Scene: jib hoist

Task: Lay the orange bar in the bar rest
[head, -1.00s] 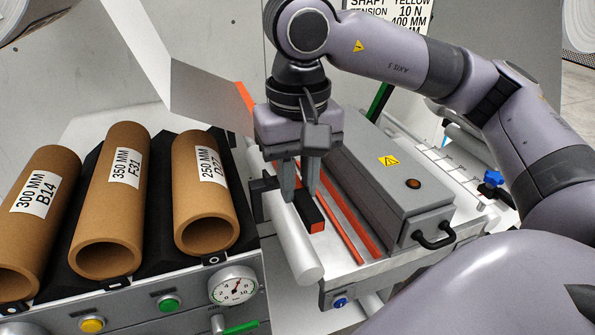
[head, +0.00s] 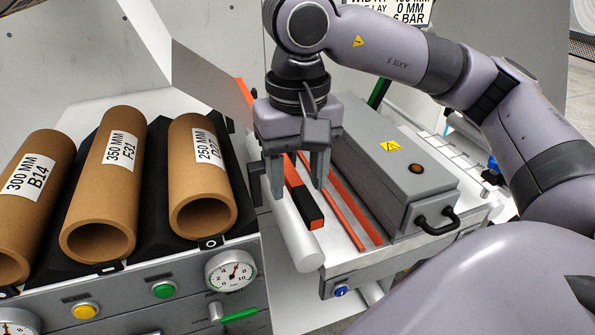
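The orange bar (head: 292,175) has a black section near its front end and a small orange end face. It lies on the machine bed between a white roller (head: 298,235) and two red-orange strips (head: 347,212). My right gripper (head: 298,192) is above it, pointing down. Its fingers are spread, one on each side of the bar, with gaps to it. The bar's far end is hidden behind the gripper. I cannot clearly make out the bar rest under the bar. My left gripper is out of view.
A grey box with a black handle (head: 437,222) stands right of the strips. Several cardboard tubes (head: 105,185) lie on a black rack at the left, above a panel with a gauge (head: 230,271), buttons and a green lever (head: 238,315). A tilted grey plate (head: 210,82) stands behind.

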